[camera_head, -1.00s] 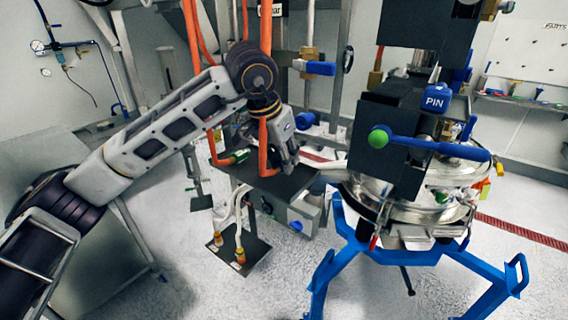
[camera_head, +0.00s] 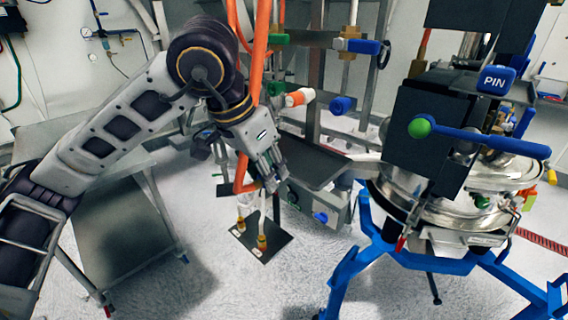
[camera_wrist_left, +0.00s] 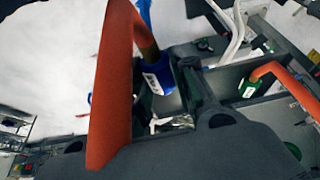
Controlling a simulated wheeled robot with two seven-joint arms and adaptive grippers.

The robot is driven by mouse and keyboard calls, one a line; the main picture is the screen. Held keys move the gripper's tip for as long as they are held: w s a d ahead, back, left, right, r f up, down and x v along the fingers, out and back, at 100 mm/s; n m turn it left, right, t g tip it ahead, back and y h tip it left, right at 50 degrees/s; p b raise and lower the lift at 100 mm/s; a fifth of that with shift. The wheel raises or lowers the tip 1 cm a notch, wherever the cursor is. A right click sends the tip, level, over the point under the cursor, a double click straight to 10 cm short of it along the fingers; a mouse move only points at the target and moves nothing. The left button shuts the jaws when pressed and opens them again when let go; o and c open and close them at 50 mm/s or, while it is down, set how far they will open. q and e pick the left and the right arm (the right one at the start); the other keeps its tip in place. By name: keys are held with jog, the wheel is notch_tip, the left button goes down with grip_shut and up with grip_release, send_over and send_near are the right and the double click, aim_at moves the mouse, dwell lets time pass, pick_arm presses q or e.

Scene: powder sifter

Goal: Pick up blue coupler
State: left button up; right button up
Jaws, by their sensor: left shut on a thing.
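The blue coupler (camera_wrist_left: 158,76) is on the end of a thick orange hose (camera_wrist_left: 112,80) in the left wrist view. It sits between the fingers of my left gripper (camera_wrist_left: 178,86), which is shut on it. In the head view my left gripper (camera_head: 268,176) points down at the left edge of a dark shelf, and the orange hose (camera_head: 244,150) hangs down beside it. The coupler itself is hidden by the fingers in the head view, as far as I can tell. My right gripper is not in view.
A dark shelf (camera_head: 318,166) is just right of the gripper. A green coupler (camera_wrist_left: 250,87) on another orange hose is close by in the left wrist view. The sifter on its blue stand (camera_head: 352,275) is at the right. A metal table (camera_head: 125,215) is at the left.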

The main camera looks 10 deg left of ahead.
aim_at(256, 181)
pick_arm(q)
jog(key=shift+s+a, duration=0.6)
jog(key=shift+s, duration=0.2)
jog(key=shift+s+a, duration=0.3)
jog(key=shift+s, duration=0.2)
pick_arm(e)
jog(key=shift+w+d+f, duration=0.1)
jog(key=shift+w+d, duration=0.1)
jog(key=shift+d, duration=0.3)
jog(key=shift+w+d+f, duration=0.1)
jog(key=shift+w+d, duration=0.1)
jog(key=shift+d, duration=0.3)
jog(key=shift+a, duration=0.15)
